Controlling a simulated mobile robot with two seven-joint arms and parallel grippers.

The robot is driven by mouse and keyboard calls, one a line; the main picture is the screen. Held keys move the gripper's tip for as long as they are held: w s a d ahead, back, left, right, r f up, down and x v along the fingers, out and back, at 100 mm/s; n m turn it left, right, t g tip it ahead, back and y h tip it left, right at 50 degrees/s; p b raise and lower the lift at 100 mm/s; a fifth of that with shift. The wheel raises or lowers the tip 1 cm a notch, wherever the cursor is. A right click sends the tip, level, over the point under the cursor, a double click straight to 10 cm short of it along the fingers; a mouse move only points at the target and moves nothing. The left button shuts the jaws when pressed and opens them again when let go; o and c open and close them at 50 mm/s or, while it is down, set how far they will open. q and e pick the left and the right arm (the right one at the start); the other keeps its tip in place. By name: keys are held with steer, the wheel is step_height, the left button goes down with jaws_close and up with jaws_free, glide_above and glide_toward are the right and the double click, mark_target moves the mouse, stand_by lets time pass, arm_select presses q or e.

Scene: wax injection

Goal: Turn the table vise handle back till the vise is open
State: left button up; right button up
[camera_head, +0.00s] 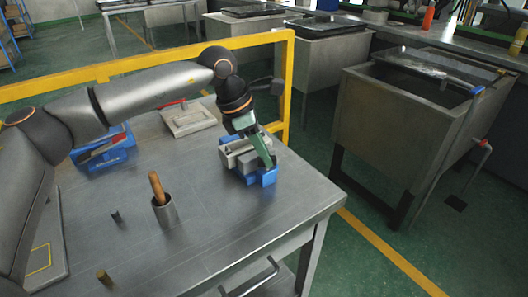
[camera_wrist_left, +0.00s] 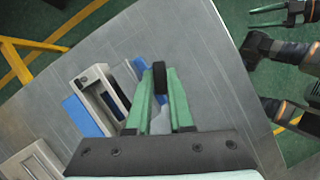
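The table vise (camera_head: 232,150), grey jaws on a blue base, sits near the table's far right corner. In the left wrist view its grey jaws (camera_wrist_left: 92,84) and blue base (camera_wrist_left: 82,116) lie left of my fingers. My left gripper (camera_head: 268,163) points down at the vise's right end. Its green fingers stand on both sides of the black vise handle (camera_wrist_left: 159,76) and look closed on it. The handle is hidden in the head view. A gap shows between the jaws. My right gripper (camera_wrist_left: 266,14) appears in the left wrist view, empty, with its fingers apart, off the table.
On the metal table (camera_head: 210,235) stand a cup with a wooden-handled tool (camera_head: 164,212), a blue object (camera_head: 105,150), a grey plate with a red handle (camera_head: 188,119) and small pegs. A yellow rail (camera_head: 288,80) runs behind the table. Metal sinks stand beyond.

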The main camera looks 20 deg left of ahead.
arm_select(q)
jaws_close()
steer(key=shift+f+n+t+b, duration=0.1)
steer(key=shift+n+t+b, duration=0.2)
steer(key=shift+n+b, duration=0.35)
steer(key=n+b, duration=0.1)
steer(key=n, duration=0.2)
steer(key=shift+s+d+t+y, duration=0.1)
steer(key=shift+t+y, duration=0.3)
steer(key=shift+n, duration=0.45)
steer(key=shift+o, duration=2.4)
jaws_free()
